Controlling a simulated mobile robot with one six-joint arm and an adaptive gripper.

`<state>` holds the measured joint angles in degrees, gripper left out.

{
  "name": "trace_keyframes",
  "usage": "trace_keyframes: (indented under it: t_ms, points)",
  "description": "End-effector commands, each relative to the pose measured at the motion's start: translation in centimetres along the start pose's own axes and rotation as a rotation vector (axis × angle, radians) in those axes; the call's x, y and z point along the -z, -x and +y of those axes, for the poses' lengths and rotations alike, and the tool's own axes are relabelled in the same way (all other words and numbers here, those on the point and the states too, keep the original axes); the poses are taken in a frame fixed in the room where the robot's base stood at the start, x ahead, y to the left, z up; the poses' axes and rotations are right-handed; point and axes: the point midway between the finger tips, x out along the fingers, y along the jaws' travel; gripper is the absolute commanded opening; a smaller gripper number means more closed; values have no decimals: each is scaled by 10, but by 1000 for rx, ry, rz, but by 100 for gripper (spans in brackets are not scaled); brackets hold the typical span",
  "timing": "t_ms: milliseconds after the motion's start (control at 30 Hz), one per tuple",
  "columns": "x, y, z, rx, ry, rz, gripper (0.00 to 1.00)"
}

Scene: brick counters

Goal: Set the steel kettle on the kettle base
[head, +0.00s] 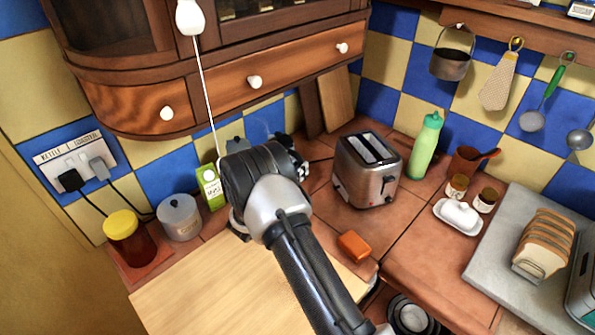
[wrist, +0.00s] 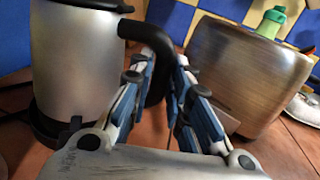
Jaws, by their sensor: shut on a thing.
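The steel kettle (wrist: 78,65) fills the left of the wrist view, upright, with a dark lid and a black handle (wrist: 155,90). My gripper (wrist: 160,68) is shut on the handle, with a finger on each side of it. The black kettle base (wrist: 48,128) shows under the kettle's lower edge. The kettle's bottom is right at the base, but I cannot tell whether it is fully seated. In the head view my arm and wrist hide most of the kettle and my fingertips; a dark edge of the base (head: 238,224) shows beside my wrist.
A steel toaster (head: 367,170) stands close on the right. A green carton (head: 209,187), a grey canister (head: 179,218) and a yellow-lidded jar (head: 128,238) stand on the left. An orange block (head: 354,246) lies in front. The wooden board (head: 220,295) is clear.

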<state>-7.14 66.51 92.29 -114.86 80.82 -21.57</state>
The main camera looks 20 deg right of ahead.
Motion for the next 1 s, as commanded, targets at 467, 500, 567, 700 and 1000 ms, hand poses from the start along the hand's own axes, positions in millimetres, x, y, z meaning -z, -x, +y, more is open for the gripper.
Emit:
trace_keyframes:
  t_ms: [467, 500, 567, 700, 1000]
  points:
    - [0, 0, 1, 0, -5, -5, 0]
    - [1, 0, 1, 1, -5, -5, 0]
    - [2, 0, 1, 0, -5, -5, 0]
    - [4, 0, 1, 0, -5, -5, 0]
    - [10, 0, 1, 1, -5, -5, 0]
